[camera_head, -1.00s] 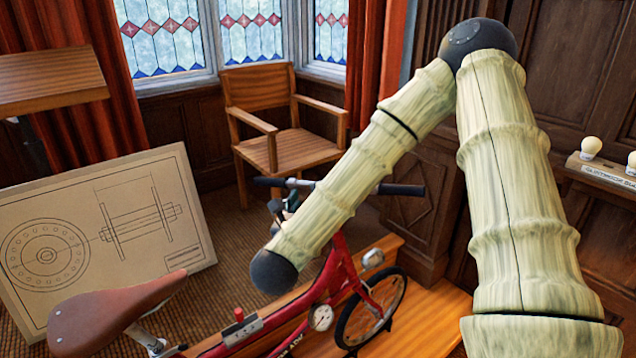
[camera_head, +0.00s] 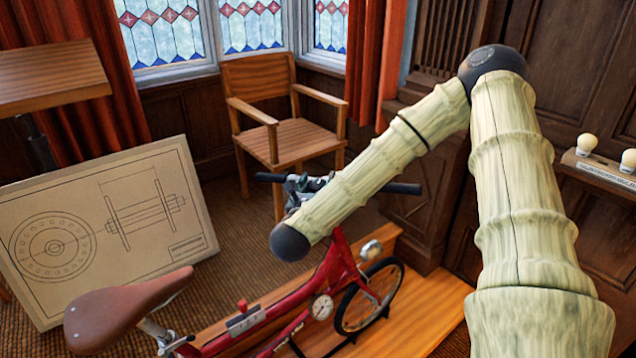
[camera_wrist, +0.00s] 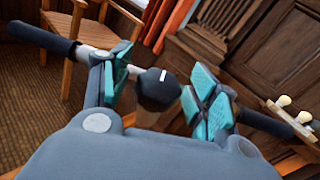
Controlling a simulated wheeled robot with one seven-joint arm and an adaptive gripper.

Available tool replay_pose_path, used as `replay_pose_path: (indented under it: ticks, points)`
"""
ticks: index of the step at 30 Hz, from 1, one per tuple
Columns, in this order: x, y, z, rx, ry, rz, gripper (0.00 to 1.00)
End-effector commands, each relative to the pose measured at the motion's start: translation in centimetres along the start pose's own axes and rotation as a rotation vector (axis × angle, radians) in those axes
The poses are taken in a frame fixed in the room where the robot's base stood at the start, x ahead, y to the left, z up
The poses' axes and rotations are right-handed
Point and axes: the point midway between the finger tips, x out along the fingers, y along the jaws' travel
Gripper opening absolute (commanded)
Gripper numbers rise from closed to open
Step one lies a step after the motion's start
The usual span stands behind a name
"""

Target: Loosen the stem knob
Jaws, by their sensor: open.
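The stem knob (camera_wrist: 157,88) is a dark, rounded knob with a white mark on its top, at the middle of the wrist view. It sits at the handlebar (camera_wrist: 50,40) of a red bicycle (camera_head: 345,265). My gripper (camera_wrist: 163,84) is open, with a teal-padded finger on each side of the knob. In the head view my arm covers most of the stem, and only grey and teal bits show near the handlebar.
The bicycle stands on a wooden platform (camera_head: 437,312), its brown saddle (camera_head: 125,305) nearest. A drawing board (camera_head: 100,235) leans at left. A wooden chair (camera_head: 290,135) stands behind the handlebar. Dark panelling with a labelled bulb rack (camera_head: 603,170) is at right.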

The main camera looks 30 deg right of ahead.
Motion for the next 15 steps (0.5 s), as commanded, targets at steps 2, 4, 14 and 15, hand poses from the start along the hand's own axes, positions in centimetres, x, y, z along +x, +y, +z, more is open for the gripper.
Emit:
replay_pose_path:
  ticks: [2,4,14,15]
  points:
    - [0.01,0.0,-0.04,0.0,0.0,0.0,0.6]
    - [0.0,0.01,-0.04,0.0,0.0,0.0,0.6]
    - [-0.03,0.02,-0.03,0.0,0.0,0.0,0.14]
    - [-0.03,0.02,-0.02,0.0,0.0,0.0,0.14]
